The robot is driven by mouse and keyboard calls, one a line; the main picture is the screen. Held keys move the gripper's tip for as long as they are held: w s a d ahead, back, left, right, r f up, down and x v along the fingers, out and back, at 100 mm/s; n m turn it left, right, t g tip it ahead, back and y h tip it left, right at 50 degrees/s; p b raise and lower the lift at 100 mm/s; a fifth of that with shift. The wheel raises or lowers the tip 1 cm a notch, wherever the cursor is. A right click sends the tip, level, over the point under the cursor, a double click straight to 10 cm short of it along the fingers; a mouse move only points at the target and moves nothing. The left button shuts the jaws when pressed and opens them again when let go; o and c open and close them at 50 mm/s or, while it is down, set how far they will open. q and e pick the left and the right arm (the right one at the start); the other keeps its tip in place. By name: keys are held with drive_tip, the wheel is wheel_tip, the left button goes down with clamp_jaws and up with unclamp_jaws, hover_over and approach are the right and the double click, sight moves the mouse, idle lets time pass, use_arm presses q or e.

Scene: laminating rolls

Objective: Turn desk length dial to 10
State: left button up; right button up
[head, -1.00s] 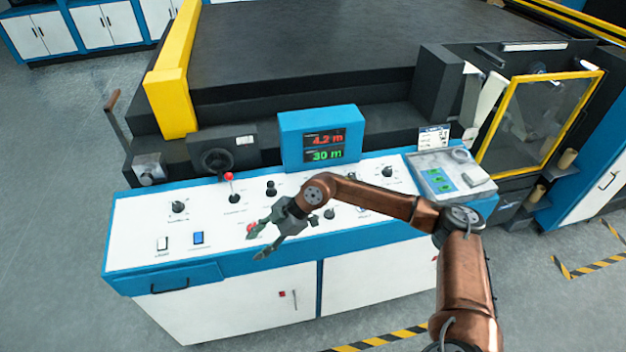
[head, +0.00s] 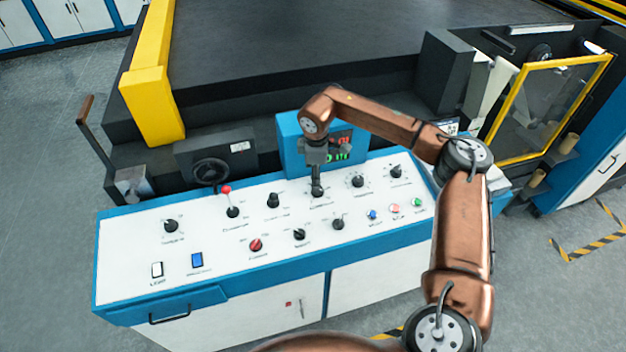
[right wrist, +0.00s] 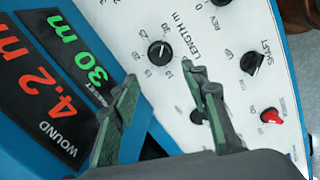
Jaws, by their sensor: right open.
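The black length dial (right wrist: 160,52) shows in the right wrist view on the white panel beside the print "LENGTH m". Small numbers ring it, and I cannot read its pointer surely. My right gripper (right wrist: 160,74) is open, with the dial just beyond and between its two fingertips; it looks apart from the dial. In the head view the right gripper (head: 317,186) points down over the back middle of the panel and largely hides the dial. The display (right wrist: 62,75) reads target 30 m in green and wound 4.2 m in red. My left gripper is out of view.
Other controls stand close by on the console (head: 200,235): a black knob (head: 273,200), another knob (head: 357,181), a red-topped lever (head: 232,211) and a red knob (head: 255,245). The blue display housing (head: 288,130) rises right behind the gripper.

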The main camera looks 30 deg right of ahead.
sight(318, 191)
drive_tip(key=f, duration=0.3)
drive_tip(key=shift+s+d+f, duration=0.1)
drive_tip(key=shift+d+f, duration=0.3)
drive_tip(key=shift+w+d+f, duration=0.1)
drive_tip(key=shift+w+f, duration=0.05)
drive_tip(key=shift+f, duration=0.45)
drive_tip(key=shift+w+d+f, duration=0.1)
drive_tip(key=shift+f, duration=0.95)
drive_tip(key=shift+a, duration=0.1)
drive_tip(key=c, duration=1.1)
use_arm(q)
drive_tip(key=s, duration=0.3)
use_arm(e)
clamp_jaws()
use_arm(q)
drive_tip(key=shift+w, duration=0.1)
